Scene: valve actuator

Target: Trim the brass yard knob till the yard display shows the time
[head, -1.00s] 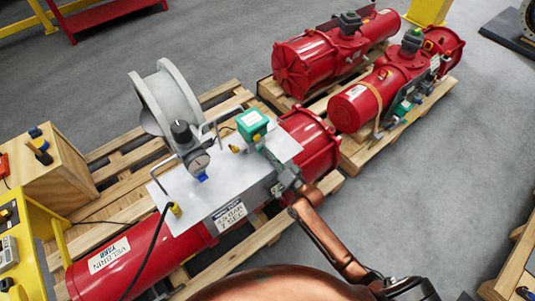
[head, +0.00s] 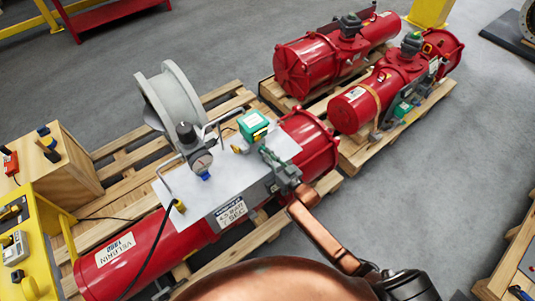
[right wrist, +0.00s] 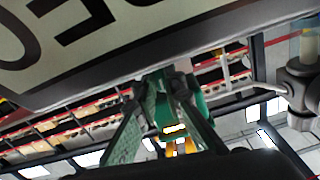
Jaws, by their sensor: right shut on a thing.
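The red actuator (head: 150,254) lies on a pallet with a metal plate (head: 214,193) on top. My right gripper (head: 273,162) is at the plate's right end, by the red cylinder. In the right wrist view its greenish fingers (right wrist: 168,108) close around a small piece, with yellow-orange (right wrist: 175,129) showing between them. This is probably the brass yard knob; the gripper hides it in the head view. A lettered sign (head: 231,211) is on the actuator's near side. A round gauge (head: 202,163) stands on the plate; its reading is too small to tell. I cannot identify the yard display. My left gripper is out of view.
A grey flanged ring (head: 167,98) stands behind. A wooden crate (head: 65,172) and yellow cart (head: 45,215) are left.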

